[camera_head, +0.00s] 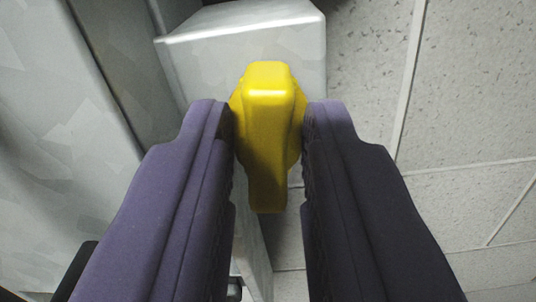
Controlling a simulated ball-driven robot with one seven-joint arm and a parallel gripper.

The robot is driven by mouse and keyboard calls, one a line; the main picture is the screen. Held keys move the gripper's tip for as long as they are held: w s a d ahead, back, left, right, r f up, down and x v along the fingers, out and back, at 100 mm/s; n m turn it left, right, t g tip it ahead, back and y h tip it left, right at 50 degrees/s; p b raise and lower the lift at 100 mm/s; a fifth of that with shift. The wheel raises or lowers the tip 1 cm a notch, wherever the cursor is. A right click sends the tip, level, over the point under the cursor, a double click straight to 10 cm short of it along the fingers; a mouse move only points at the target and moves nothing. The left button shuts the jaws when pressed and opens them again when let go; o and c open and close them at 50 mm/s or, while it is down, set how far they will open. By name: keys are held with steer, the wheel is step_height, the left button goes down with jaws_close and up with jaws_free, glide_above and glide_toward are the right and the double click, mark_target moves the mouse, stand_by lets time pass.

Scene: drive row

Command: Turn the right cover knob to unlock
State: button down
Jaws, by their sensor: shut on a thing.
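A yellow knob (267,135) sits in the middle of the head camera view, in front of a grey metal box-like face (240,52). My gripper (268,125) has its two purple padded fingers on either side of the knob, shut on it. The knob's long grip runs up and down in the picture, between the fingers. The part of the knob behind the fingers and its mount are hidden. No cover edge or lock mark can be made out.
A large grey metal panel (50,130) stands at the left, close to my left finger. Speckled tiles with pale seams (460,110) fill the right side, which is clear of objects. A small dark part shows at the lower left, partly hidden.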

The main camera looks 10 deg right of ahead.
steer(key=shift+f+n, duration=0.15)
steer(key=shift+n, duration=0.55)
steer(key=c, duration=1.1)
jaws_free()
steer(key=shift+c, duration=0.2)
steer(key=shift+s, duration=0.1)
steer(key=v, duration=0.7)
steer(key=shift+s+b, duration=0.35)
steer(key=shift+a, duration=0.1)
